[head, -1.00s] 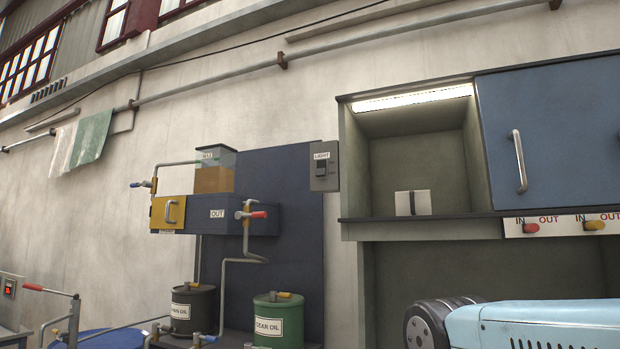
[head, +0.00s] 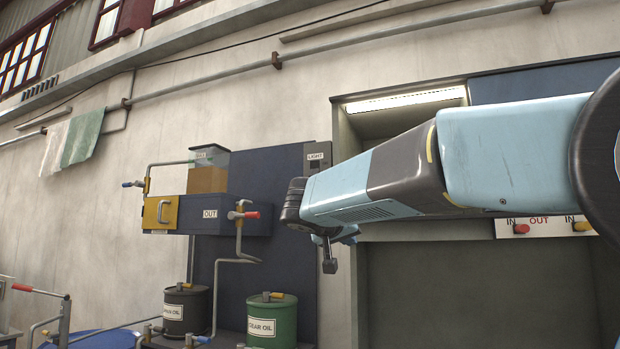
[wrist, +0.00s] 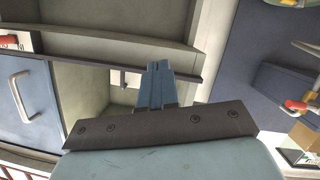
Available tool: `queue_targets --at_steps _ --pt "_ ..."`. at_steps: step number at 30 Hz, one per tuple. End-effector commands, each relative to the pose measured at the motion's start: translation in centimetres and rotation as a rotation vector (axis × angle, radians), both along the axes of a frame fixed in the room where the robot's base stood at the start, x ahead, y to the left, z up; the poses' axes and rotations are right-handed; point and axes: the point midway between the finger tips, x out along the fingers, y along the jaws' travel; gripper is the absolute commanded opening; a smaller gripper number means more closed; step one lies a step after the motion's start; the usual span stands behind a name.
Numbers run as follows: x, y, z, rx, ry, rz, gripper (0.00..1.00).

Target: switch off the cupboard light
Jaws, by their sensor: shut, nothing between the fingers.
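The cupboard light (head: 405,99) is a lit bright strip under the top of the open cupboard in the head view. The grey switch plate marked LIGHT (head: 318,156) is on the wall left of the cupboard. My arm hides its lower part, and I cannot make out the switch's position. My gripper (head: 329,265) hangs below the arm's end, lower than the plate and apart from it in the picture. In the wrist view my gripper (wrist: 157,68) has its blue fingers together and empty. I cannot make out the switch in that view.
A blue cupboard door (wrist: 28,115) with a handle is at left in the wrist view. Left of the switch are a dark blue panel (head: 270,175), pipes, a red-handled valve (head: 245,215) and a green oil drum (head: 271,320). A red IN/OUT knob (head: 520,228) is at right.

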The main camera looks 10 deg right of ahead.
Motion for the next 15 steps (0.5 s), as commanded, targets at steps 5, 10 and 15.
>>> queue_targets --at_steps 5,10,15 --pt "6.3 3.9 7.7 -0.083 -0.289 0.015 0.0" --pt "10.0 7.9 13.4 -0.125 -0.534 0.064 0.0" --pt "11.7 10.5 16.4 -0.141 -0.676 0.109 0.0"
